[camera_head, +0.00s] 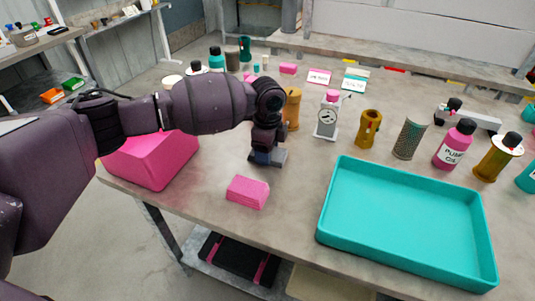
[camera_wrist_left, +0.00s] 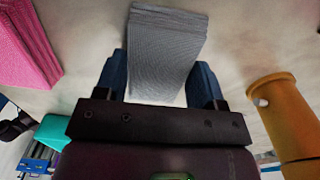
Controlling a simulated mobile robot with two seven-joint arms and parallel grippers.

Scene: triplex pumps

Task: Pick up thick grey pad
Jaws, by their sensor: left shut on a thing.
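The thick grey pad (camera_wrist_left: 166,58) lies between the two blue fingers of my left gripper (camera_wrist_left: 160,85) in the left wrist view. In the head view the pad (camera_head: 278,157) shows under my left gripper (camera_head: 262,157), which is pointing down at the table. The left gripper is shut on the pad. The pad is at or very near the tabletop; I cannot tell if it is lifted. Part of it is hidden by the gripper. My right gripper is not in view.
A pink pad (camera_head: 247,192) lies in front of the gripper, and a pink bin (camera_head: 150,165) stands left. A teal tray (camera_head: 335,225) is at the right front. A mustard cylinder (camera_head: 292,108), a gauge (camera_head: 327,116) and several bottles stand behind. Bare table lies between the gripper and tray.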

